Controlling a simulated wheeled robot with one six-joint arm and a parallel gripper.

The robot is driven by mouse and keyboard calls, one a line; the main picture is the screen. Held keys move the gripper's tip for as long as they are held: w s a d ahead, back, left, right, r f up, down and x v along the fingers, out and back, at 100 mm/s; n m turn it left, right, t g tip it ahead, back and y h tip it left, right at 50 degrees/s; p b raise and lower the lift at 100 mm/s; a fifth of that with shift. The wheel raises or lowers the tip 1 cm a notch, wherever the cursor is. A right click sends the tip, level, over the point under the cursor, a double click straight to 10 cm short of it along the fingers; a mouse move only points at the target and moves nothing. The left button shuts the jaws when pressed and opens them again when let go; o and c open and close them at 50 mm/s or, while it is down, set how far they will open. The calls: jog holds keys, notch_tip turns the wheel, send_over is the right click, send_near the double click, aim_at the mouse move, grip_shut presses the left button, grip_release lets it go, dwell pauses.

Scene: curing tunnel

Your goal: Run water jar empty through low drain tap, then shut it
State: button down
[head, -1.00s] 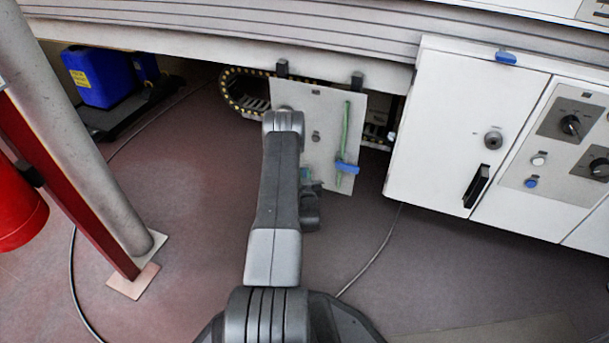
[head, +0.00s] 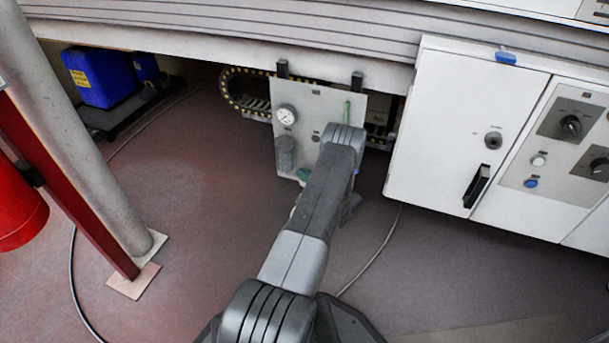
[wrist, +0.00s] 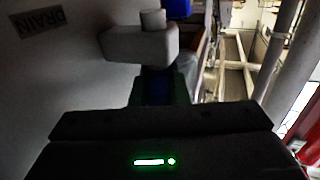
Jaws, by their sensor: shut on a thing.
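In the head view, the water jar (head: 285,152) hangs at the left of a pale panel (head: 313,103), below a round gauge (head: 285,116). Its water level cannot be made out. A small green part (head: 303,174) shows beside the jar's foot. My arm crosses the panel's lower right and hides my fingertips there. A pale block (wrist: 140,46) stands just beyond.
A white cabinet (head: 455,130) with a black handle stands right of the panel. A grey post (head: 75,130) and a red bucket-like object (head: 18,210) are at left. Blue containers (head: 100,75) sit behind. A cable lies on the floor; the floor around is otherwise open.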

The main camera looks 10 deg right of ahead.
jog(key=shift+n+g+y, duration=0.5)
jog(key=shift+y, duration=0.1)
jog(key=c, duration=1.4)
grip_release()
jog(key=shift+d, duration=0.1)
jog(key=p+v, duration=0.3)
jog(key=v, duration=1)
jog(key=shift+s+d, duration=0.2)
jog(key=shift+d, duration=0.15)
jog(key=shift+c, duration=0.5)
